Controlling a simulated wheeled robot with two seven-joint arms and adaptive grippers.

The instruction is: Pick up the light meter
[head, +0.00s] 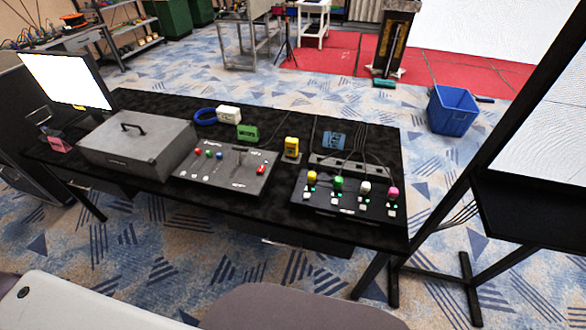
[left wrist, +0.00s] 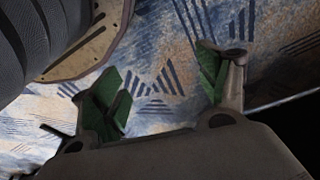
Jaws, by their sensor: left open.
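Several small devices stand along the back of the black table (head: 140,185) in the head view. A yellow handheld device (head: 291,147) stands right of the middle, and it may be the light meter. A green device (head: 247,132), a white box (head: 229,114) and a blue device (head: 334,140) are near it; their labels are too small to read. My left gripper (left wrist: 160,90) shows in the left wrist view, open and empty, with green pads apart above the carpet. It is away from the devices. Neither gripper shows in the head view.
A grey case (head: 138,147), a control panel (head: 225,167) and a panel with coloured knobs (head: 348,194) fill the table's front. A blue cable coil (head: 205,116) and a monitor (head: 68,80) are at the left. A blue bin (head: 453,110) and dark frame stand right.

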